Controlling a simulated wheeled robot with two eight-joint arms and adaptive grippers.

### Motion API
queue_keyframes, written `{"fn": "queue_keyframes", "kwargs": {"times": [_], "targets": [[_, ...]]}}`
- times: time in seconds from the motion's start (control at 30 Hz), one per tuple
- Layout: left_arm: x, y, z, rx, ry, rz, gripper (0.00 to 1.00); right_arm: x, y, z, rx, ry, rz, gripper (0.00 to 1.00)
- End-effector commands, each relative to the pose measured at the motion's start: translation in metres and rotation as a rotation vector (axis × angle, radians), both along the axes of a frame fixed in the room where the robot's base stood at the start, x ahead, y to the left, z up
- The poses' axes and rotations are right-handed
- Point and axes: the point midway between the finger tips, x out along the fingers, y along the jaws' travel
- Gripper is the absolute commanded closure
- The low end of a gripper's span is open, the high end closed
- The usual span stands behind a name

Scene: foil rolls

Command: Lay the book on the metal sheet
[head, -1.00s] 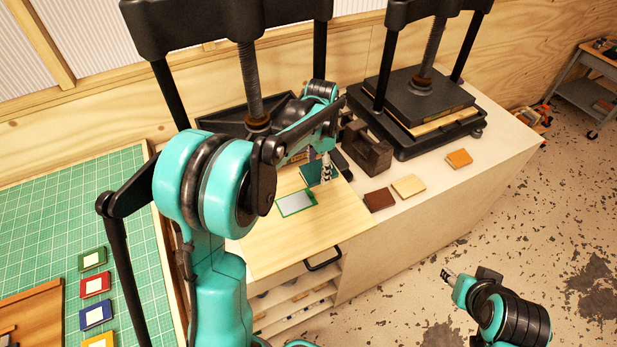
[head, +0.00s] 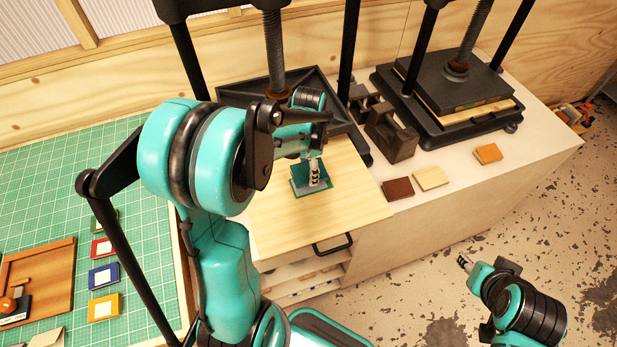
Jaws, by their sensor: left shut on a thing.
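The dark green book (head: 301,178) is in my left gripper (head: 314,178), whose fingers are shut on it. The book is over the metal sheet (head: 324,192), which lies on the pale wooden board and shows only as a thin green-edged strip around the book. The book hides most of the sheet. I cannot tell whether the book touches the sheet or is held just above it. My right gripper (head: 465,262) is low at the right, over the floor and away from the bench. Its fingers are too small to judge.
The pale board (head: 275,235) is otherwise clear. A black press frame (head: 245,90) stands behind it. A dark metal block (head: 392,135), brown, cream and orange small books, and a second press (head: 440,100) are to the right. A green cutting mat (head: 50,190) is at left.

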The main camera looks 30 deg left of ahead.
Motion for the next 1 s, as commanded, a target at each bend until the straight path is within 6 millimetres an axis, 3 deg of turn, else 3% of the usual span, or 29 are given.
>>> {"fn": "queue_keyframes", "kwargs": {"times": [0.33,0.73,0.77,0.8,1.0], "targets": [[-0.001,0.001,-0.039,-0.001,-0.002,-0.001,0.88,0.000,0.000,-0.010,0.000,0.000,0.000,0.60],[-0.001,0.001,-0.046,-0.001,-0.002,-0.001,0.88,0.000,0.000,-0.014,0.000,0.000,0.000,0.60],[-0.001,0.001,-0.044,-0.001,-0.002,-0.001,0.35,0.000,0.000,-0.013,0.000,0.000,0.000,0.60],[-0.001,0.001,-0.044,-0.001,-0.002,-0.001,0.24,0.000,0.000,-0.013,0.000,0.000,0.000,0.60],[-0.001,0.001,-0.044,-0.001,-0.002,-0.001,0.22,0.000,0.000,-0.012,0.000,0.000,0.000,0.60]]}}
